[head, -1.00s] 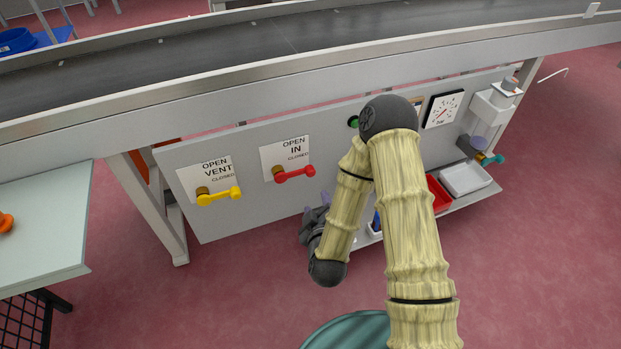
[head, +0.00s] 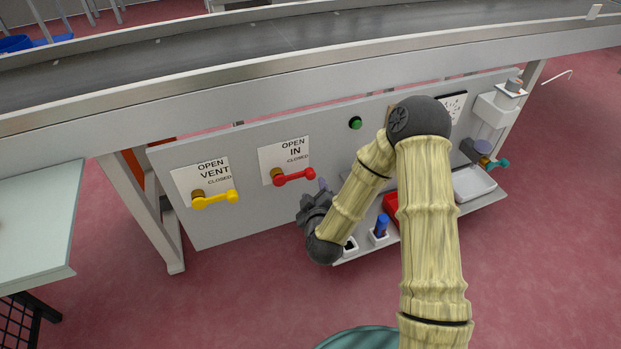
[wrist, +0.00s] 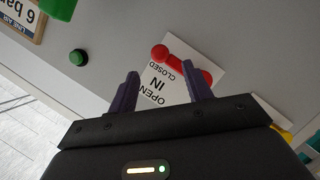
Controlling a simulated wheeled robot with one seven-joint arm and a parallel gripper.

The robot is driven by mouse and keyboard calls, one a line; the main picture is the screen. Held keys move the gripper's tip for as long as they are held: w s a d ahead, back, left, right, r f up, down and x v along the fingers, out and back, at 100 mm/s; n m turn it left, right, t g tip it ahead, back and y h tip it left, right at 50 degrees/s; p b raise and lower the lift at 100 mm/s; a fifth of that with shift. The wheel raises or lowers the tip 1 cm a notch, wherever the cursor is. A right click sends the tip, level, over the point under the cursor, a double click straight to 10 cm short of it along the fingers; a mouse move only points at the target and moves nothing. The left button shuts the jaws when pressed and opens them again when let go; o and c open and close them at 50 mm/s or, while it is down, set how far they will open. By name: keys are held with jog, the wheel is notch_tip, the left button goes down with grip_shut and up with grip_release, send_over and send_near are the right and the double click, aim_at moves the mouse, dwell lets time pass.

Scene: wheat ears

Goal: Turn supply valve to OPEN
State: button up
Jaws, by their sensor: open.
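The supply valve is a red lever (head: 294,177) on a brass stem, on a white plate (head: 284,152) marked OPEN, IN and CLOSED. The lever points right, beside the word CLOSED. In the wrist view the red lever (wrist: 159,52) shows upside down beyond the fingers, partly hidden by the right finger. My gripper (wrist: 161,80) is open and empty, with its two purple fingers apart. In the head view my gripper (head: 325,186) is just below and right of the red lever, and I see no contact.
A yellow VENT lever (head: 215,199) is on the same panel to the left, also pointing right. A green button (head: 355,123) is to the right. A low shelf with a red bin (head: 391,206), white tray (head: 474,184) and blue item (head: 382,226) runs below. The conveyor (head: 300,35) overhangs the panel.

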aim_at(311, 177)
jog(key=b+x, duration=0.3)
jog(key=x, duration=0.7)
jog(key=shift+s+f+b, duration=0.1)
jog(key=shift+b, duration=0.2)
jog(key=shift+w, duration=0.3)
grip_shut()
